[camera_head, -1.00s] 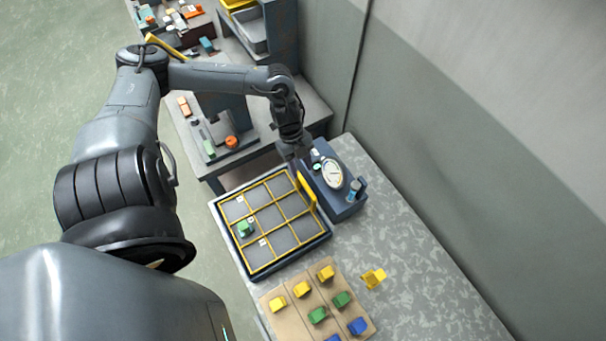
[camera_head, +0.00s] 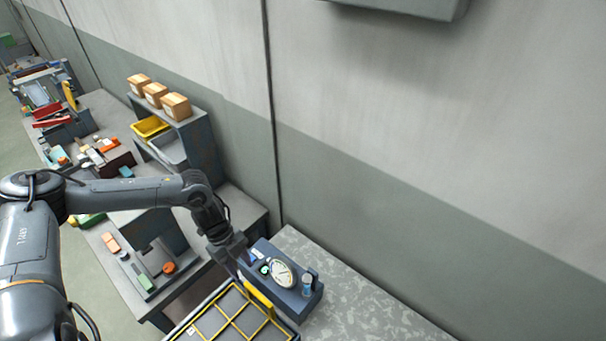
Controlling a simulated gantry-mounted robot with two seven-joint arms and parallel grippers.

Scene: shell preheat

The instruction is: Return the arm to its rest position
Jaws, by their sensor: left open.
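My left arm comes in from the left and reaches over the bench. Its dark gripper (camera_head: 236,256) is open, with nothing visible between its fingers. It is close to the left corner of a blue-grey box (camera_head: 312,302) with a round white dial (camera_head: 284,274). Whether it touches the box I cannot tell. Just below the gripper is a yellow bar (camera_head: 258,294) at the edge of a tray with a yellow grid (camera_head: 224,313). The lower part of the tray is cut off by the picture edge. My right gripper is not in view.
A side bench (camera_head: 160,305) holds a small fixture with an orange round part (camera_head: 169,267). Behind it a grey shelf (camera_head: 200,143) carries cardboard boxes (camera_head: 176,106) and a yellow bin (camera_head: 150,127). A wall runs along the back. The speckled bench top (camera_head: 360,312) is clear at right.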

